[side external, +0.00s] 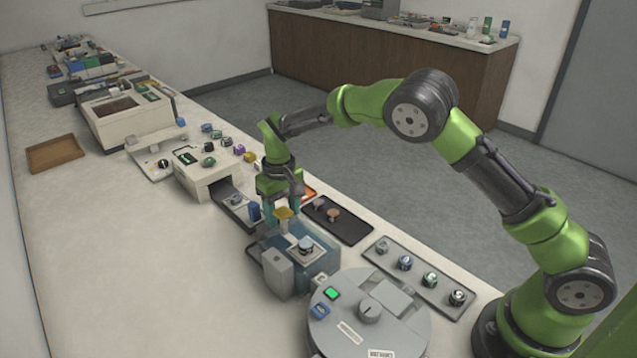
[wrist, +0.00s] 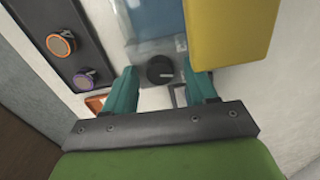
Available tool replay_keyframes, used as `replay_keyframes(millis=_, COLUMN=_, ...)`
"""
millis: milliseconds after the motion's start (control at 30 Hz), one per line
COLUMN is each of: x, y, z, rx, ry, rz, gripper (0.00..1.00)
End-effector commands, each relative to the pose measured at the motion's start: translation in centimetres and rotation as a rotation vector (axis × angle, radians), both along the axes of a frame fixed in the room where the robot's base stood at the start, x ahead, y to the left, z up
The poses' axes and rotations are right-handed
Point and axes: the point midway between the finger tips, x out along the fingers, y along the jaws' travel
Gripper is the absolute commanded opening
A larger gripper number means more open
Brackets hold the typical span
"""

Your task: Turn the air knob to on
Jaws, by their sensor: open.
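A black round knob (wrist: 160,70), apparently the air knob, sits on a pale surface in the wrist view, beside a clear blue housing. A light mark shows on the knob. My gripper (wrist: 160,84) is open, with one teal finger on each side of the knob and visible gaps between. Whether the fingertips are down at the knob's height I cannot tell. In the side view my gripper (side external: 282,208) points down just behind the blue transparent press (side external: 318,262). The knob is hidden there by the gripper and a yellow part (side external: 284,213).
The yellow part also fills the upper right of the wrist view (wrist: 216,32), close to the right finger. A dark tray (side external: 345,226) with two small round pieces lies right of the gripper. A grey round machine (side external: 390,335) and a tray of several pieces (side external: 385,262) stand nearer.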

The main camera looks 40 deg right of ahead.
Motion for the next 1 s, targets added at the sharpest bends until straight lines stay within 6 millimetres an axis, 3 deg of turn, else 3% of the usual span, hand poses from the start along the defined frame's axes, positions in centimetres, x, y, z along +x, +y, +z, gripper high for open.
replay_keyframes(millis=200, x=-0.01, y=0.00, z=-0.02, rx=0.000, ry=0.001, rz=0.000, gripper=0.54)
replay_keyframes(millis=567, x=-0.01, y=0.00, z=0.01, rx=0.000, ry=0.001, rz=0.000, gripper=0.01)
replay_keyframes(millis=733, x=-0.01, y=0.00, z=0.03, rx=0.000, ry=0.001, rz=-0.067, gripper=0.01)
replay_keyframes(millis=1000, x=-0.01, y=-0.01, z=0.03, rx=0.001, ry=0.001, rz=-0.356, gripper=0.01)
